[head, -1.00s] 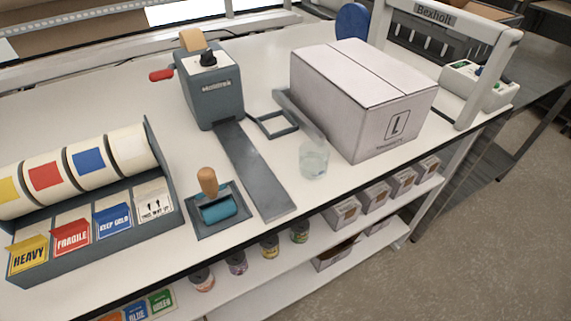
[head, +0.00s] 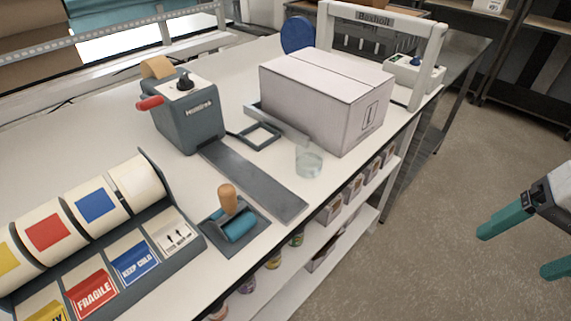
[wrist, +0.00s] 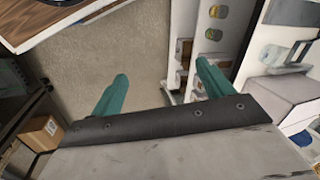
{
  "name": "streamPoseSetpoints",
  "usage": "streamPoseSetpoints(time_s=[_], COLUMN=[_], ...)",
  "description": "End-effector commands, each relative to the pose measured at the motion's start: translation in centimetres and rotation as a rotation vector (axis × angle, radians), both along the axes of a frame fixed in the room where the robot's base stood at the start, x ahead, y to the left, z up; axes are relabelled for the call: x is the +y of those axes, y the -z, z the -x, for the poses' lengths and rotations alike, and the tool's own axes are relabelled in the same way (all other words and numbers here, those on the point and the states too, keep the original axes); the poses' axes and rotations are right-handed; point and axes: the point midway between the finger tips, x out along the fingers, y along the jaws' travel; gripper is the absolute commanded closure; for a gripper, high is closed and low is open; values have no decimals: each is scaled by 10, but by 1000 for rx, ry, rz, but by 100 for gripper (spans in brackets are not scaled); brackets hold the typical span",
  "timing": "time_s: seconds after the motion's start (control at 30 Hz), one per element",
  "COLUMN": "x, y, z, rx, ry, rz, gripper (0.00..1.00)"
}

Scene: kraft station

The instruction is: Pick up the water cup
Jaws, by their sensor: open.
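The water cup (head: 308,161) is a clear glass standing upright on the white bench top. It is in front of the white cardboard box, close to the bench's front edge. My gripper (head: 512,250) shows at the right edge of the head view, with two teal fingers spread apart. It is empty, out over the floor, well to the right of the cup. In the wrist view my gripper (wrist: 158,90) is open above bare floor and the shelf side.
A white box (head: 318,100) stands right behind the cup. A grey tape dispenser (head: 187,112) with a long metal plate (head: 255,180) and a blue roller with a wooden handle (head: 232,222) are to the left. A label rack (head: 150,220) fills the front left. The floor (head: 450,180) is clear.

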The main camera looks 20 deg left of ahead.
Motion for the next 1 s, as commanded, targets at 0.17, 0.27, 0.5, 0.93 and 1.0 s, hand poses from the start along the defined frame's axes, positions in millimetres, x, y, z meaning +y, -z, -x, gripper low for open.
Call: streamPoseSetpoints(time_s=[0.17,0.27,0.5,0.93,1.0], x=[105,158,248,293,301], y=[8,11,40,75,78], z=[-38,-64,-126,-159,-160], rx=[256,428,816,988,987], ry=[260,457,967,1251,1250], rz=[-371,-540,-779,-849,-848], gripper=[20,20,20,20,20])
